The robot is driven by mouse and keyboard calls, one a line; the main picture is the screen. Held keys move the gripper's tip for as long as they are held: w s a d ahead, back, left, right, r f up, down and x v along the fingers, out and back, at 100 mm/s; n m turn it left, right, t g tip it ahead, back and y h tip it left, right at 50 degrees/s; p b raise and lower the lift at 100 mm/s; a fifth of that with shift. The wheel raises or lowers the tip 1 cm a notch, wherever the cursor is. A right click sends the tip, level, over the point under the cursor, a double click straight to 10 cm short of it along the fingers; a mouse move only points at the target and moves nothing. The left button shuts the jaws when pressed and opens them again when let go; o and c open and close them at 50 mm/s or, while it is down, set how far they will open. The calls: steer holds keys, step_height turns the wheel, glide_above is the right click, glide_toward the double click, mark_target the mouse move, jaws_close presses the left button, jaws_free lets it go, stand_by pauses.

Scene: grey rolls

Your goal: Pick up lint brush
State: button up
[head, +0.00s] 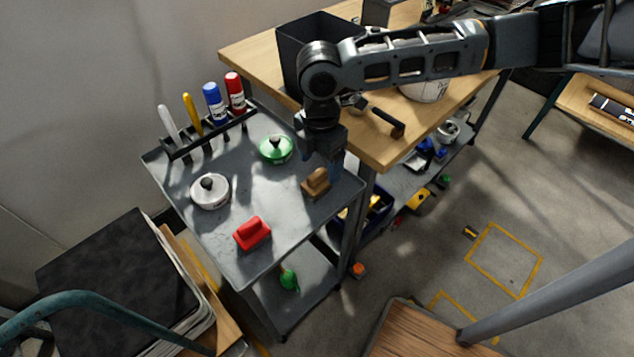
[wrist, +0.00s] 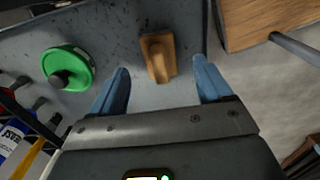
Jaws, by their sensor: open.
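The lint brush appears to be the brown wooden block with a raised handle (head: 316,184); it lies on the grey cart top (head: 262,195) near its right edge. My gripper (head: 322,160) is above the cart, just behind the brush in the head view, pointing down. In the wrist view the brush (wrist: 158,58) lies ahead between the two blue fingers, which are spread apart and empty. The fingers do not touch it, as far as I can tell.
A green round lidded item (head: 276,149), a white one (head: 210,191) and a red handled block (head: 252,233) share the cart top. A rack of markers (head: 215,103) stands along its back edge. The wooden table (head: 375,150) stands close on the right.

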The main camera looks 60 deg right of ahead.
mark_target(317, 173)
steer(key=shift+w+a+f+p, duration=0.1)
steer(key=shift+a+f+p, duration=0.1)
steer(key=shift+f, duration=1.2)
steer(key=shift+w+a+f+p, duration=0.1)
steer(key=shift+f+p, duration=0.05)
steer(key=shift+f, duration=1.2)
steer(key=shift+c, duration=0.4)
steer(key=c, duration=1.1)
steer(key=shift+r, duration=0.1)
steer(key=shift+r, duration=0.55)
step_height(317, 173, up, 3)
steer(key=shift+f, duration=0.1)
steer(key=s+d+r, duration=0.1)
steer(key=d+r, duration=0.1)
steer(key=d, duration=0.1)
steer(key=s+d+r+b, duration=0.1)
steer(key=d+r, duration=0.1)
steer(key=d, duration=0.2)
steer(key=s+d+r+b, duration=0.1)
steer(key=s+d+r, duration=0.1)
steer(key=d+r, duration=0.1)
steer(key=shift+d, duration=0.5)
